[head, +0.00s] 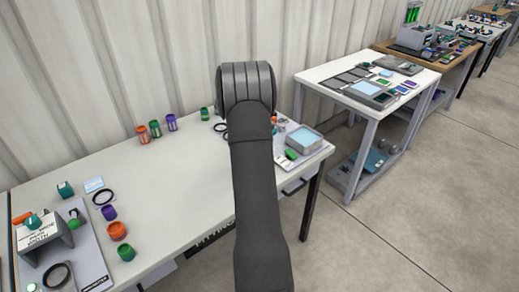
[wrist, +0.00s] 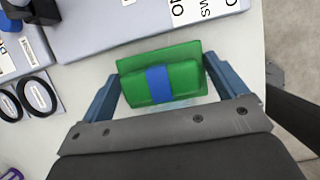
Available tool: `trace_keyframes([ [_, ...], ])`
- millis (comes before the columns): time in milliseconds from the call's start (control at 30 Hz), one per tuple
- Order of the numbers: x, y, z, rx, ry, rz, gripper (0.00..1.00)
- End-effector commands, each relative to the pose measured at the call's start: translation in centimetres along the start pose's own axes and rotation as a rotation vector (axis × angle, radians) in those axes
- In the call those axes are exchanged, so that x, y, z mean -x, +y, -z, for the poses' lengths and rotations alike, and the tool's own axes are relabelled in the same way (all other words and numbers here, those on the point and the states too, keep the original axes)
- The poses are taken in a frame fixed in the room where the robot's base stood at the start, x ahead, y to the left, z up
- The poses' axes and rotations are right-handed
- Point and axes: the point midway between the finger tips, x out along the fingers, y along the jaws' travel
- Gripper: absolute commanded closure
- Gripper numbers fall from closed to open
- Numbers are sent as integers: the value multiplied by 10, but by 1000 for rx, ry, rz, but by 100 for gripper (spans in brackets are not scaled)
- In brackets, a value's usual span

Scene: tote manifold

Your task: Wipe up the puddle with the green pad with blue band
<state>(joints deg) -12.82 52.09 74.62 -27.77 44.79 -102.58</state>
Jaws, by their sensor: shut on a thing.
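The green pad with a blue band (wrist: 187,82) is between the two blue-grey fingers of my gripper (wrist: 163,92) in the wrist view. The fingers touch its two ends, and its blue band faces me. A faint pale, glossy patch (wrist: 180,104) shows at the pad's lower edge; I cannot tell how much of the puddle lies under the pad. In the head view my own arm hides the gripper and the held pad. I cannot make out the puddle for sure there.
A grey board with labels (wrist: 110,28) lies just beyond the pad. Black rings (wrist: 38,95) lie at the left. The bench (head: 165,190) holds orange, purple and green cylinders along its back (head: 155,129) and a grey stand (head: 45,238) at left. Its middle is clear.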

Motion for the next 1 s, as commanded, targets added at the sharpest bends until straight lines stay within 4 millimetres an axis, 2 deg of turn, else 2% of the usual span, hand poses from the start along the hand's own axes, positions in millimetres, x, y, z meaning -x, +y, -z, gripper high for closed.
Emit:
trace_keyframes([
  [800, 29, -1, 70, 3, 0, -1, 28],
  [1000, 20, -1, 51, -2, 0, 0, 28],
])
